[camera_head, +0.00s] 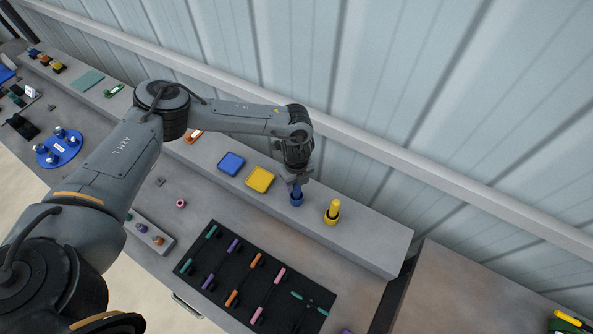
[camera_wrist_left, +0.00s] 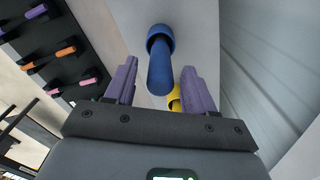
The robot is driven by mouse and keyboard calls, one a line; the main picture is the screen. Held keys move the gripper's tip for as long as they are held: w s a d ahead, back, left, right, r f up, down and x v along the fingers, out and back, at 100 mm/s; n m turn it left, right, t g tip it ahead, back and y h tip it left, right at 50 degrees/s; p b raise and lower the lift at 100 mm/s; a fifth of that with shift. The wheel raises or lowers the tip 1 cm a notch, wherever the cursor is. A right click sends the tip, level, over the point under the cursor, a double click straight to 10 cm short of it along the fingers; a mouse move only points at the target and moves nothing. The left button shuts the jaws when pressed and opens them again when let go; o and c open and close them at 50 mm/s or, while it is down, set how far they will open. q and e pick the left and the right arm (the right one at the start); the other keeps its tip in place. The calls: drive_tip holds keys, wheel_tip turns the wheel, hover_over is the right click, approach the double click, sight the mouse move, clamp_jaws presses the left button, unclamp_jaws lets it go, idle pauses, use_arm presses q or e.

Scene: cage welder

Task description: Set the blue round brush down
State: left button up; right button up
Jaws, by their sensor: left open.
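The blue round brush (camera_head: 297,191) stands on the raised shelf, its lower end in a blue cup (camera_head: 296,201). The wrist view shows the brush (camera_wrist_left: 160,70) as a blue rod coming out of the round blue cup (camera_wrist_left: 159,33). My left gripper (camera_head: 296,181) points down at the brush from above. In the wrist view its two purple fingers (camera_wrist_left: 158,76) are apart, one on each side of the brush's end, with visible gaps. My right gripper is in neither view.
A yellow brush (camera_head: 333,206) in a yellow cup stands just right of the blue one. Blue (camera_head: 231,163) and yellow (camera_head: 260,179) square trays lie to the left. A black tool board (camera_head: 262,284) with coloured handles lies on the lower bench. The wall runs behind the shelf.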

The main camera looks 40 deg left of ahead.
use_arm(q)
wheel_tip(320, 180, up, 8)
drive_tip(key=shift+r+b, duration=0.1)
drive_tip(key=shift+b, duration=0.65)
drive_tip(key=s+d+f+m+t+h, duration=0.1)
drive_tip(key=s+d+f+h, duration=0.1)
drive_tip(key=d, duration=0.8)
drive_tip(key=s+d+f+m+t+h, duration=0.1)
drive_tip(key=d+f+h, duration=0.15)
drive_tip(key=d, duration=0.85)
drive_tip(key=s+d+r+n+t+h, duration=0.1)
drive_tip(key=s+d+r+n+t, duration=0.15)
drive_tip(key=d, duration=0.35)
drive_tip(key=s+d+r+n+t+h, duration=0.1)
drive_tip(key=d+r+n+t+h, duration=0.15)
drive_tip(key=d, duration=0.45)
drive_tip(key=s+a+f+n+g+y, duration=0.1)
drive_tip(key=s+a+n+y, duration=0.1)
drive_tip(key=s+a+n, duration=0.3)
drive_tip(key=s+a+f+n+g+y, duration=0.1)
drive_tip(key=s+a+n+y, duration=0.2)
drive_tip(key=a, duration=0.8)
drive_tip(key=s+a+f+n+g+y, duration=0.1)
drive_tip(key=s+a+n+y, duration=0.1)
drive_tip(key=s+a+n, duration=0.5)
drive_tip(key=shift+a+f+n+y, duration=0.4)
drive_tip(key=shift+a+n, duration=0.1)
drive_tip(key=shift+a, duration=0.55)
